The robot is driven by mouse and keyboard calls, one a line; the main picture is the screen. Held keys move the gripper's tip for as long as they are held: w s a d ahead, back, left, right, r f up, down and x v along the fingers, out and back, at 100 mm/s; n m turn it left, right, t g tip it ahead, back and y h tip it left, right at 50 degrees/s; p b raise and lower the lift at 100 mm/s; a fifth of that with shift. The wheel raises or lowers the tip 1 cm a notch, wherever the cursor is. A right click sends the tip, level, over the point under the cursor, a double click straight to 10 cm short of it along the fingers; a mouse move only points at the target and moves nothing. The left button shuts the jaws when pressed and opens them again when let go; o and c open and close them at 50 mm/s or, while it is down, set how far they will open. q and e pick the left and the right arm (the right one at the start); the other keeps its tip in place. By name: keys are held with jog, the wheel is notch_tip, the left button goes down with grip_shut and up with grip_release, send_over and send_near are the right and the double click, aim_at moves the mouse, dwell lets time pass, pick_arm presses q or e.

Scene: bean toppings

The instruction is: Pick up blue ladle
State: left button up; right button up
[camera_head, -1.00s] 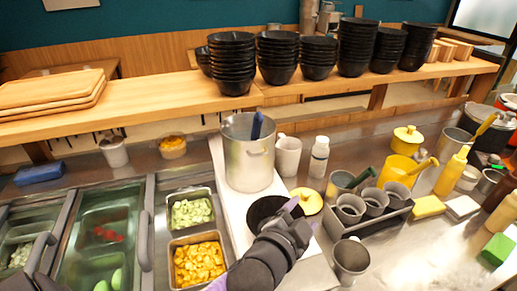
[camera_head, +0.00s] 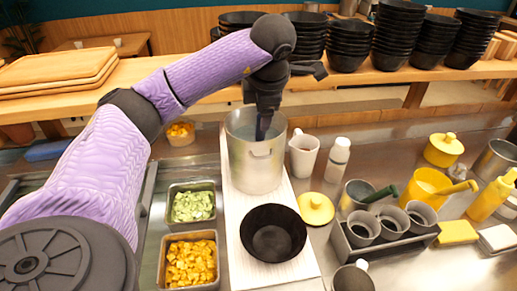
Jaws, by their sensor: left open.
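The blue ladle (camera_head: 263,129) stands in the silver metal pot (camera_head: 254,165) in the middle of the head view. Only a short piece of its dark blue handle shows; its lower part is hidden inside the pot. My left gripper (camera_head: 264,106) points down over the pot's mouth, right at the top of the handle. It is open. The dark fingers cover the handle's upper end, and I cannot tell whether the handle lies between them. My right gripper is not in view.
A black bowl (camera_head: 273,233) and a yellow lid (camera_head: 316,208) are in front of the pot. A white mug (camera_head: 304,154) and a white bottle (camera_head: 337,160) stand close to its right. Stacked black bowls (camera_head: 398,45) line the shelf behind. Food trays (camera_head: 190,263) sit at left.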

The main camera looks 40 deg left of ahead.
aim_at(261, 136)
pick_arm(q)
jog(key=x, duration=0.5)
jog(key=shift+f, duration=0.35)
grip_shut()
